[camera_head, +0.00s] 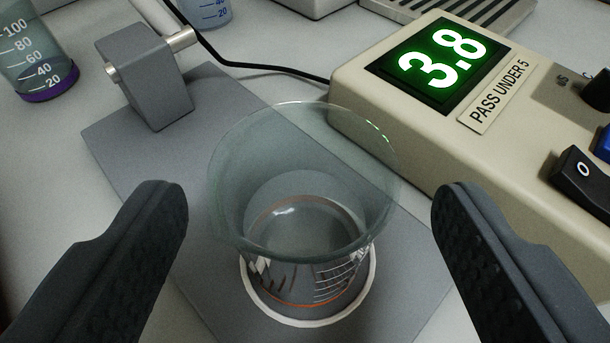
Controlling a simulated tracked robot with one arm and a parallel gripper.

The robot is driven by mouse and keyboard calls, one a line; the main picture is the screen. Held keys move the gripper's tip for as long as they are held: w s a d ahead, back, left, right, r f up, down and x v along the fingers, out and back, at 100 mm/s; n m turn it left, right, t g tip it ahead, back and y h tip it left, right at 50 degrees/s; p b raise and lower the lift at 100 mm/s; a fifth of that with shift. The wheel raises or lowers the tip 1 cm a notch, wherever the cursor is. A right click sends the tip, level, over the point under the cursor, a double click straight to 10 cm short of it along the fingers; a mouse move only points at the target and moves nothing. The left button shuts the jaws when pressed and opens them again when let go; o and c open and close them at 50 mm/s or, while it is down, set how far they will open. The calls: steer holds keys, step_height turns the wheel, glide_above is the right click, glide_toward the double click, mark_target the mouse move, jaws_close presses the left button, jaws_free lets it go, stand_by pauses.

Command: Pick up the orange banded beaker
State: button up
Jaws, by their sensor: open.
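The orange banded beaker (300,215) is a clear glass beaker with white markings and a thin orange band near its base. It stands upright inside a white ring on a grey plate (130,145), and looks empty. My gripper (310,215) is open, with one dark finger at the left of the beaker and the other at its right. Gaps show between both fingers and the glass, so neither appears to touch it.
A beige meter (480,120) reading 3.8, labelled "PASS UNDER 5", stands at the right. A grey post block (145,75) rises from the plate's back left. A purple banded beaker (38,55) stands at far left, another blue-marked vessel (208,10) at the back. A black cable (245,66) runs behind.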

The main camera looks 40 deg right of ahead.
mark_target(303, 158)
steer(key=shift+f+x, duration=0.15)
steer(key=shift+x, duration=1.15)
steer(key=shift+f+x, duration=0.1)
steer(key=shift+x, duration=1.25)
steer(key=shift+a, duration=0.15)
steer(key=c, duration=1.2)
steer(key=shift+r, duration=0.2)
